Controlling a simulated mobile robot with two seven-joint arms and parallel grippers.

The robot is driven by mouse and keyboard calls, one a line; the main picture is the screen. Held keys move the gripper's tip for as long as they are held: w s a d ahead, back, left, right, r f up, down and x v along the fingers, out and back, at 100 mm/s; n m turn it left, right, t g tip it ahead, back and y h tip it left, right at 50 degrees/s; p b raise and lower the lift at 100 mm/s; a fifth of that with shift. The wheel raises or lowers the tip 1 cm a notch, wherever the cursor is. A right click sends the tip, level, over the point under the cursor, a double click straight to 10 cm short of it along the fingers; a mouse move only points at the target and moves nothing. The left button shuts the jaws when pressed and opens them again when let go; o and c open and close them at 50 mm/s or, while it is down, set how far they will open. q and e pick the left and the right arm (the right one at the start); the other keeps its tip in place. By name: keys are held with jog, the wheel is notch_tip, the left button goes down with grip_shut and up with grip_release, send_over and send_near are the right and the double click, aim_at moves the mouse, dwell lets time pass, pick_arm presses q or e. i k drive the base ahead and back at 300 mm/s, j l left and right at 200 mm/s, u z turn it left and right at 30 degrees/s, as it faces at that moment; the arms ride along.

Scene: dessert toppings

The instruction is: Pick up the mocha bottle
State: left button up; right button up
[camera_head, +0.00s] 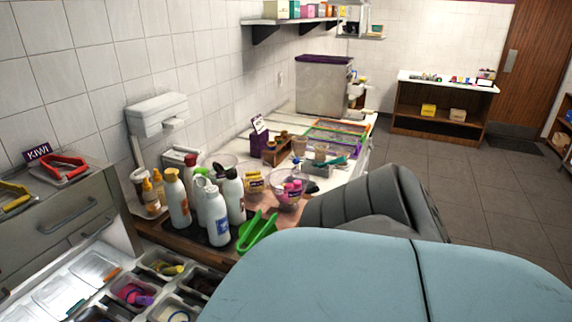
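A cluster of white bottles stands on a dark mat on the wooden counter, left of centre. One bottle has an orange cap (177,203), one in front has a white cap (213,218), and one has a dark cap (234,198). Their labels are too small to read, so I cannot tell which is the mocha bottle. Neither of my grippers shows in the view. A dark grey link of mine (365,208) and a large pale blue part of mine (330,285) fill the lower right and hide part of the counter.
Topping trays (135,291) lie in front. A steel cabinet (65,215) with red tongs (63,167) stands left. A wall dispenser (158,114) is behind. The floor at right is clear.

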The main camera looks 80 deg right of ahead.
aim_at(234, 191)
jog(key=z, duration=2.05)
jog(key=i+l, duration=0.15)
jog(key=l, duration=0.15)
jog(key=i+l, duration=0.15)
jog(key=l, duration=0.2)
jog(key=i+l, duration=0.15)
jog(key=l, duration=0.15)
